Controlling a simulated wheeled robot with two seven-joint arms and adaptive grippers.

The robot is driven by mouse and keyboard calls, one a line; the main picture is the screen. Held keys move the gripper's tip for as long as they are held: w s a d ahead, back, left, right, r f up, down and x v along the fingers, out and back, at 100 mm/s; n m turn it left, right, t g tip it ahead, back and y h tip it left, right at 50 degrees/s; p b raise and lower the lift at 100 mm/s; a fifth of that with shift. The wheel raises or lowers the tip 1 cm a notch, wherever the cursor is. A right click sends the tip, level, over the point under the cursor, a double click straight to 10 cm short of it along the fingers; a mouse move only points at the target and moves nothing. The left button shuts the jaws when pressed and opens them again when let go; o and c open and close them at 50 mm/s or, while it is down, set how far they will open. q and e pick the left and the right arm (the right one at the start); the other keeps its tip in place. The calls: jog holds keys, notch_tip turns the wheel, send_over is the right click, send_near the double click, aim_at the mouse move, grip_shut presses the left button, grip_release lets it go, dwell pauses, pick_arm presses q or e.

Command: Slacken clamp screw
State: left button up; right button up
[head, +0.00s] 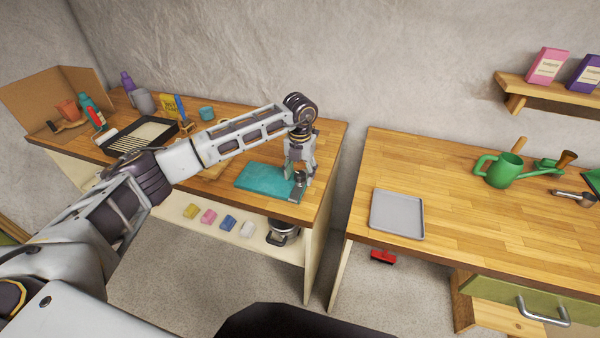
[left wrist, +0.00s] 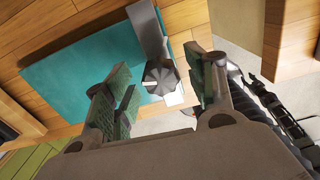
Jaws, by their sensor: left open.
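The clamp screw is a dark grey ribbed knob (left wrist: 160,76), seen between my open left fingers in the left wrist view. Beside it a grey metal clamp part (left wrist: 147,28) lies over the teal board (left wrist: 70,72). In the head view the knob (head: 299,179) stands at the right end of the teal board (head: 262,180), near the table's edge. My left gripper (head: 300,170) points down over it, with its fingers apart on either side. It also shows in the left wrist view (left wrist: 168,92). I cannot tell whether a finger touches the knob. My right gripper is not in view.
A black tray (head: 118,148), a grey jug and small items stand on the left wooden table (head: 325,150). A gap separates it from the right table (head: 460,170), which holds a grey tray (head: 397,214) and a green watering can (head: 499,171).

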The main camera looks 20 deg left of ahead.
aim_at(300, 173)
pick_arm(q)
notch_tip(300, 173, up, 12)
dwell(0.8)
